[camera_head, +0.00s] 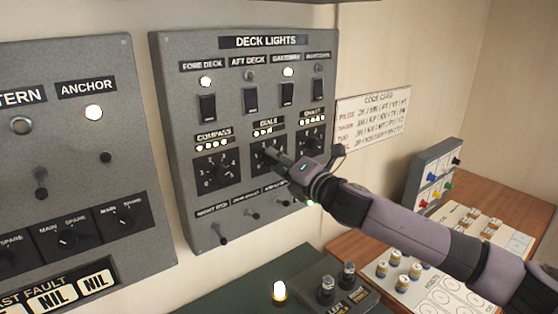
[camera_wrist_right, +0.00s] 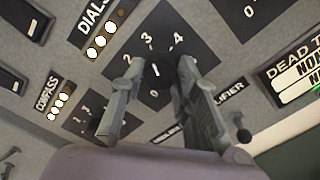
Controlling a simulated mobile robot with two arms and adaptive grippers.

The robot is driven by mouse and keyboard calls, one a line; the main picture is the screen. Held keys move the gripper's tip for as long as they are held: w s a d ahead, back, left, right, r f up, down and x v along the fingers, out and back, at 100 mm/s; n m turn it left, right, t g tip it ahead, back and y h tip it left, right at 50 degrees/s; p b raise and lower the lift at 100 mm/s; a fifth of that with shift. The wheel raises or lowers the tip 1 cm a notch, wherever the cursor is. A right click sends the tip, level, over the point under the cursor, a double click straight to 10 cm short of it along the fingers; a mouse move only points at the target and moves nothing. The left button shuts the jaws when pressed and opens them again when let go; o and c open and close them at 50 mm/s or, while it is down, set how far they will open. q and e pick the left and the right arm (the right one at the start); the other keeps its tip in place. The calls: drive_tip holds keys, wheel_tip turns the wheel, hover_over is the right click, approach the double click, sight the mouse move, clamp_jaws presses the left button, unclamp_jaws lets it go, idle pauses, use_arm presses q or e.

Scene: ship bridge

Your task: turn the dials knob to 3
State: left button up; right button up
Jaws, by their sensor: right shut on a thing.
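The dials knob (camera_wrist_right: 156,72) sits on a dark square plate with numbers, on the grey deck lights panel (camera_head: 178,110). My right gripper (camera_head: 277,157) reaches the plate from the right and covers most of the knob in the head view. In the right wrist view its two fingers (camera_wrist_right: 162,75) stand on either side of the knob, shut on it. The numbers 2, 3 and 4 show above the knob and 0 below it. A small pale mark shows on the knob; its exact setting is hard to tell. Several dials lamps (camera_wrist_right: 101,41) are lit. My left gripper is not in view.
The compass knob (camera_head: 216,172) is left of the dials knob, and another knob (camera_head: 312,143) is to its right. Rocker switches (camera_head: 251,99) are above and small levers (camera_head: 253,215) below. A code card (camera_head: 373,118) hangs right of the panel.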

drive_tip(key=shift+f, duration=0.1)
drive_tip(key=o, duration=1.2)
drive_tip(key=shift+c, duration=0.2)
drive_tip(key=v, duration=1.2)
